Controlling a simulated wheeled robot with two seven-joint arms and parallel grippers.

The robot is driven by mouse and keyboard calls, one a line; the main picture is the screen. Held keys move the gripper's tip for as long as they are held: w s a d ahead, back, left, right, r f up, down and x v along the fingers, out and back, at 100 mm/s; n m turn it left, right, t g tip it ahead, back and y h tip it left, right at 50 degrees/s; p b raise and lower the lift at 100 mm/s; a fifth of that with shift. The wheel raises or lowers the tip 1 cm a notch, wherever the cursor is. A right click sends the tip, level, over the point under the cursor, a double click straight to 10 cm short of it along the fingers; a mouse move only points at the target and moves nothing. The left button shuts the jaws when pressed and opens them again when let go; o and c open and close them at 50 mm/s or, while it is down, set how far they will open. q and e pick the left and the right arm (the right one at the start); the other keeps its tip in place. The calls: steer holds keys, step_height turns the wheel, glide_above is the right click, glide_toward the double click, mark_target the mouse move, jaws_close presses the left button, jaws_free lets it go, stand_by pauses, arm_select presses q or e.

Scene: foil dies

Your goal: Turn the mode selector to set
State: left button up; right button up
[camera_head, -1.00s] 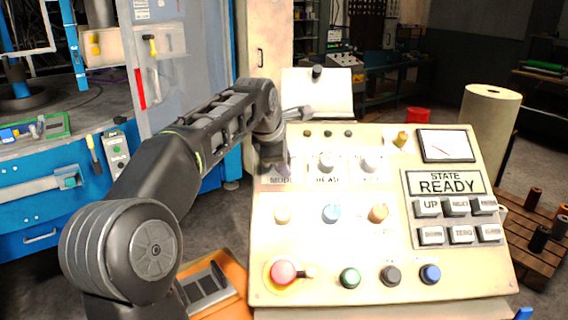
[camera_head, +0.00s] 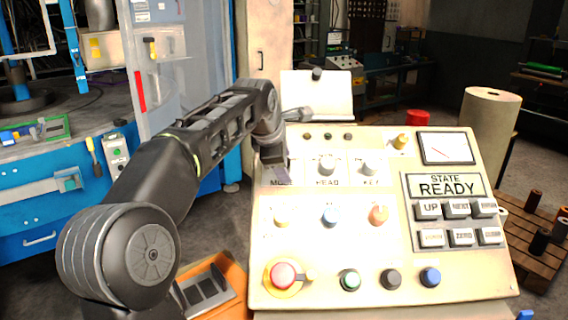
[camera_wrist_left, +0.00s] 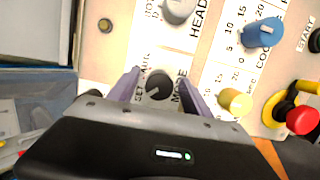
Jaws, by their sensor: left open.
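The mode selector is a black round knob (camera_wrist_left: 159,85) in the left wrist view, beside the printed word MODE. Smaller lettering with SET is on its left side. A pale mark on the knob seems to point to the lower left of that view, on the side of SET. My left gripper (camera_wrist_left: 158,76) is open, with one finger on each side of the knob; I cannot tell if they touch it. In the head view my left gripper (camera_head: 273,160) is over the MODE label at the panel's upper left and hides the knob. My right gripper is not in view.
The sloped cream panel (camera_head: 300,245) carries HEAD (camera_head: 326,166) and KEY (camera_head: 370,166) knobs right of my gripper. Colored dials and buttons, including a red mushroom button (camera_head: 283,275), are below. A display (camera_head: 447,184) reads STATE READY.

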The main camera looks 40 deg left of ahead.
arm_select(q)
steer(key=v, duration=0.7)
steer(key=shift+s+r, duration=0.1)
stand_by(0.4)
